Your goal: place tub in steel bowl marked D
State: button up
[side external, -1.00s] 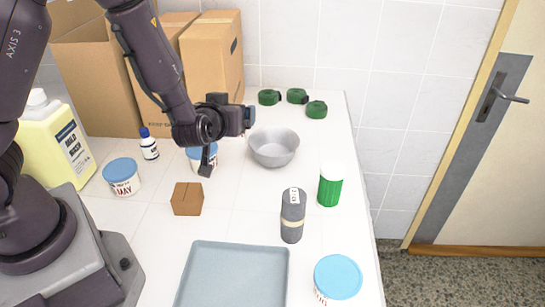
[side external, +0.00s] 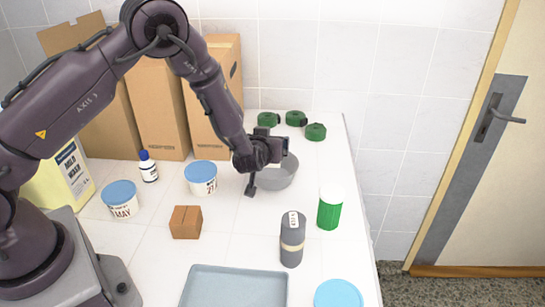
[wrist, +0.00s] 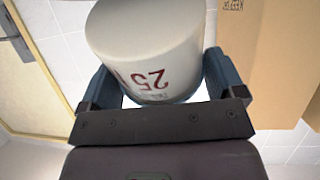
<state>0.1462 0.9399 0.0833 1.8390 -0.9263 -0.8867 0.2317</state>
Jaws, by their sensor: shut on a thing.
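The steel bowl (side external: 278,173) stands on the white table toward the back, partly hidden by my arm. No letter D can be made out on it. My gripper (side external: 285,147) is at the bowl's back edge in the side view, above the bowl's level. In the wrist view a white tub (wrist: 150,45) with red "25" print sits between the two blue-grey fingers, and my gripper is shut on it. The held tub is hidden in the side view, so its exact place relative to the bowl cannot be told.
Two blue-lidded tubs (side external: 201,177) (side external: 121,198), a small brown box (side external: 186,222), a grey canister (side external: 291,240) and a green shaker (side external: 330,210) surround the bowl. Green rolls (side external: 295,117) lie behind it.

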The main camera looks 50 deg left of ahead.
jog(key=shift+w+f, duration=0.5)
jog(key=shift+f, duration=0.15)
jog(key=shift+w+a+f, duration=0.1)
jog(key=shift+w+f, duration=0.15)
jog(key=shift+f, duration=0.7)
jog(key=shift+w+f, duration=0.25)
jog(key=shift+f, duration=0.65)
jog(key=shift+f, duration=0.1)
jog(key=o, duration=0.9)
jog(key=shift+c, duration=0.2)
jog(key=shift+f, duration=0.1)
